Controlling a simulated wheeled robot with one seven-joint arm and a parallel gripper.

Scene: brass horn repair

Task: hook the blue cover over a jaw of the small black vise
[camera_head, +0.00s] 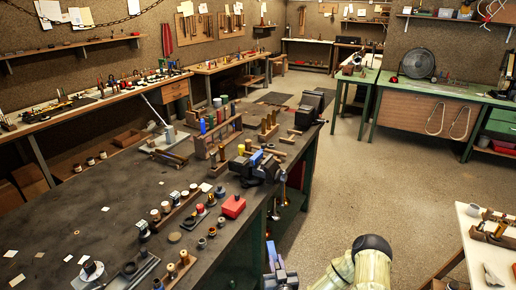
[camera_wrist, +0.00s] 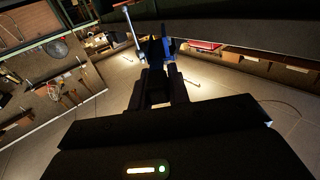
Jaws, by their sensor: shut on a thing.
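The small black vise (camera_head: 262,172) stands at the right edge of the dark workbench in the head view. A blue piece (camera_head: 256,157) sits at the top of its jaws. My gripper (camera_head: 277,268) is low at the bottom of the head view, in front of the bench edge and apart from the vise. It is shut on a blue cover (camera_head: 271,251), which shows as a small blue strip. In the wrist view the blue cover (camera_wrist: 168,48) shows at my gripper's dark fingers (camera_wrist: 157,82); much of it is hidden or in shadow.
The workbench (camera_head: 110,205) holds a red box (camera_head: 232,206), wooden racks and several small jars near the vise. A larger dark vise (camera_head: 308,108) stands at its far end. A white table (camera_head: 480,245) is at right. Open floor (camera_head: 370,170) lies between.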

